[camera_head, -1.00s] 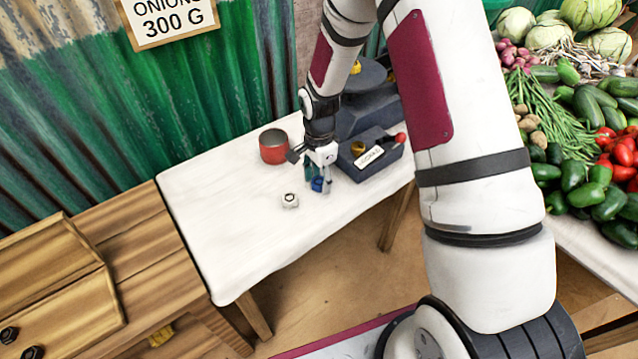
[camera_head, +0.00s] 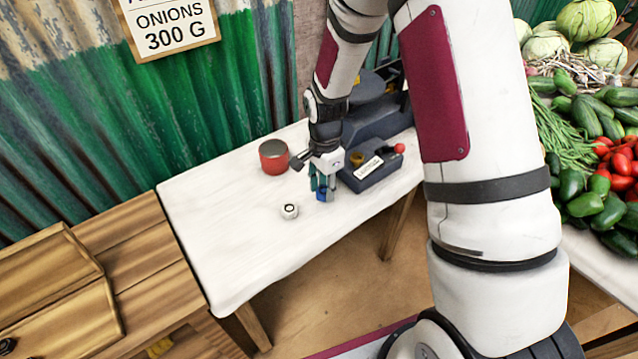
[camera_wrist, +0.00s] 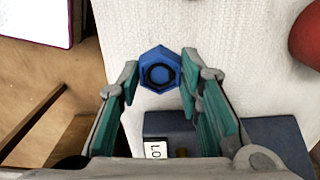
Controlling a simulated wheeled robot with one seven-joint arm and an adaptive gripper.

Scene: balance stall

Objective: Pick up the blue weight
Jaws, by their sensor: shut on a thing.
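The blue weight (camera_wrist: 160,70) is a hexagonal block with a dark ring on its face. In the wrist view it sits between the fingertips of my gripper (camera_wrist: 158,85). In the head view the blue weight (camera_head: 325,194) shows low between the teal-padded fingers of my gripper (camera_head: 324,190), partly hidden by them. My gripper is shut on it and points down over the white-covered table (camera_head: 225,215). I cannot tell whether the weight still touches the table.
A small white weight (camera_head: 289,211) stands left of my gripper. A red cup (camera_head: 273,157) is behind it. A dark labelled box (camera_head: 372,170) lies close on the right, also in the wrist view (camera_wrist: 265,140). The table's left part is clear.

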